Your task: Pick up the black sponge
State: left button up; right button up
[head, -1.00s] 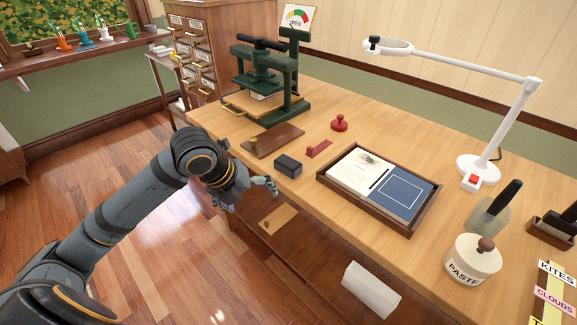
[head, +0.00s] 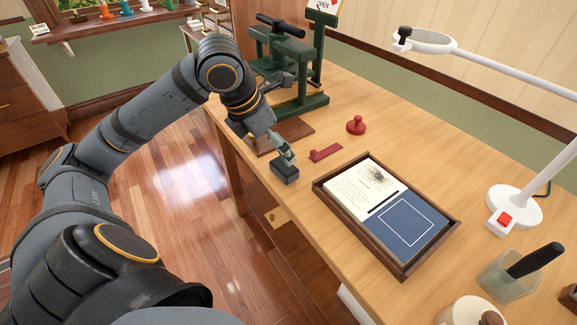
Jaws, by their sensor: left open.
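The black sponge (head: 285,173) is a small dark block on the wooden table near its left front edge. My left gripper (head: 284,118) is open and reaches over the table from the left. One finger points down at the sponge and covers part of its top edge; I cannot tell whether it touches. The other finger is farther back, in front of the green press. Nothing shows between the fingers. My right gripper is not in view.
A red stamp-like piece (head: 325,153) lies close right of the sponge, with a red knob (head: 356,125) behind. A brown board (head: 262,140) and a green press (head: 305,105) stand behind.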

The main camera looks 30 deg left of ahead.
aim_at(284, 165)
pick_arm(q)
jog(key=x, duration=0.3)
jog(key=shift+w+f, duration=0.15)
jog(key=shift+w, duration=0.05)
jog(key=shift+f, duration=0.2)
jog(key=b+x, duration=0.1)
jog(key=x, duration=0.3)
jog(key=shift+s+f, duration=0.15)
jog(key=shift+f, duration=0.4)
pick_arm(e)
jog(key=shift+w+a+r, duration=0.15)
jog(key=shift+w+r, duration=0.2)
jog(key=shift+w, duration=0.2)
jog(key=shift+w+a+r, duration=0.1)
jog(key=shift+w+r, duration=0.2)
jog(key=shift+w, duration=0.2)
pick_arm(q)
jog(key=c, duration=1.1)
